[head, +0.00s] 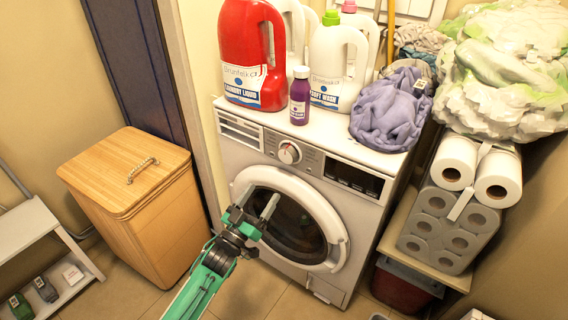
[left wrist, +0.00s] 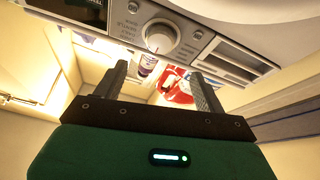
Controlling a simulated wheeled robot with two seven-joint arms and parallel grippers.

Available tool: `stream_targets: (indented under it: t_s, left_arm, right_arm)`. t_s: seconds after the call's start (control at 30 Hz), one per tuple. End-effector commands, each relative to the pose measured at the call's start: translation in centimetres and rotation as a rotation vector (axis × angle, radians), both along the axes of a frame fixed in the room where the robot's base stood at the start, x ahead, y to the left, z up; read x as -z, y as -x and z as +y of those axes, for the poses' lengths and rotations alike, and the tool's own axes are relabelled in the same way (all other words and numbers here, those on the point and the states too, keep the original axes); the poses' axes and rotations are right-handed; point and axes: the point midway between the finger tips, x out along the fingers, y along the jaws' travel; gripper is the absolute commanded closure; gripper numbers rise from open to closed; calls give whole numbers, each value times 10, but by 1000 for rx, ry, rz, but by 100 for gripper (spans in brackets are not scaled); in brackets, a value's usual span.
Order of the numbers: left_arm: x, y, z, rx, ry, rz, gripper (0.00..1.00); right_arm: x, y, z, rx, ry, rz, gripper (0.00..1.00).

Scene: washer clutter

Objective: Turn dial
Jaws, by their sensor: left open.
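The dial (head: 290,153) is a round, pale knob on the front panel of the white washing machine (head: 358,213), above its round door (head: 284,252). In the left wrist view the dial (left wrist: 160,38) shows ahead, beyond the gap between my fingers. My left gripper (head: 260,203) is open and empty in front of the washer, below and left of the dial in the head view. Its two dark fingers stand apart in the left wrist view (left wrist: 161,84), and neither appears to touch the dial. My right gripper is in neither view.
On the washer top stand a red detergent jug (head: 246,50), a purple bottle (head: 299,97), a white jug (head: 333,65) and crumpled purple cloth (head: 388,110). A wooden hamper (head: 130,190) stands left. Paper rolls (head: 450,215) are stacked right. Tiled floor is open before the washer.

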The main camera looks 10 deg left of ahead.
Motion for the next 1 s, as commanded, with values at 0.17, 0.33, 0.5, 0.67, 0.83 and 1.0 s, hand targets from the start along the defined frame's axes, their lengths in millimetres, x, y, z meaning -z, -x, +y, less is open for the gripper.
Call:
stream_targets:
  t_s: [0.17, 0.33, 0.5, 0.67, 0.83, 1.0]
  left_arm:
    - [-13, -29, -10, -1, 1, -3, 28]
    - [-24, -56, -22, 0, 0, -1, 28]
    - [-35, -81, -31, -1, 0, -1, 28]
    - [-41, -97, -37, -2, 0, 2, 28]
    - [-45, -105, -40, -1, 1, 3, 28]
    - [-45, -106, -40, -1, 0, 2, 28]
  right_arm:
    - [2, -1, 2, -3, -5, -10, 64]
    - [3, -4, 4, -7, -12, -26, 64]
    - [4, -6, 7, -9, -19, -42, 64]
    - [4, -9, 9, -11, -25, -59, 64]
    - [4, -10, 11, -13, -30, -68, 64]
    - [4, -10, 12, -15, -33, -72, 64]
